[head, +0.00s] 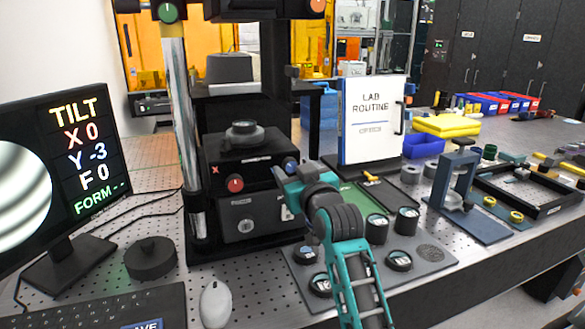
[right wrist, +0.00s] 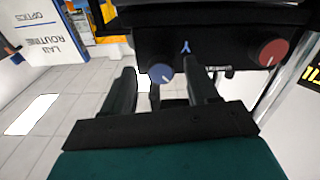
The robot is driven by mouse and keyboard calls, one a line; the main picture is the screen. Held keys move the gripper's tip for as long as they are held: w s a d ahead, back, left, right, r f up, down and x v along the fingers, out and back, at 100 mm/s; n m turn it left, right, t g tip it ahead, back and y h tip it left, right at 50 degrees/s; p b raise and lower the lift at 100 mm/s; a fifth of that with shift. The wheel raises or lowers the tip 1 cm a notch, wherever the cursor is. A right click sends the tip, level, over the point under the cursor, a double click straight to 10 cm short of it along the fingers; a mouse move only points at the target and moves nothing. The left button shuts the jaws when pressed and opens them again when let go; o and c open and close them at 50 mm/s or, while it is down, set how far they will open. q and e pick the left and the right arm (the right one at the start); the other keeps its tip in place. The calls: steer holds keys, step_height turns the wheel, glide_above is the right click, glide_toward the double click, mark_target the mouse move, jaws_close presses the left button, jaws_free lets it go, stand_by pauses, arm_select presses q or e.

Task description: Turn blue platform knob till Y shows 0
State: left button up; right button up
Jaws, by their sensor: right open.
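The blue platform knob (head: 290,164) is on the right of the black platform's front, partly behind my right gripper (head: 283,187). In the right wrist view the blue knob (right wrist: 160,74) shows between the open fingertips of my right gripper (right wrist: 160,82), beside a blue letter Y. I cannot tell whether the fingers touch it. The red knob (head: 235,184) is left of it, with a red X; it shows at the right in the wrist view (right wrist: 272,52). The monitor (head: 85,150) reads TILT, X 0, Y -3, F 0, FORM --. My left gripper is out of view.
A round optic (head: 244,134) sits on the platform. A metal post (head: 184,110) stands left of it. A white lab routine board (head: 372,120) stands to the right. Several round pieces lie on a grey mat (head: 440,262) under my right arm. A black puck (head: 151,258) is front left.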

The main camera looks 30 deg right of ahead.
steer(key=shift+x, duration=0.75)
steer(key=c, duration=1)
steer(key=shift+c, duration=0.2)
steer(key=shift+m, duration=0.4)
steer(key=m, duration=0.3)
steer(key=shift+a, duration=0.1)
steer(key=shift+m, duration=1.6)
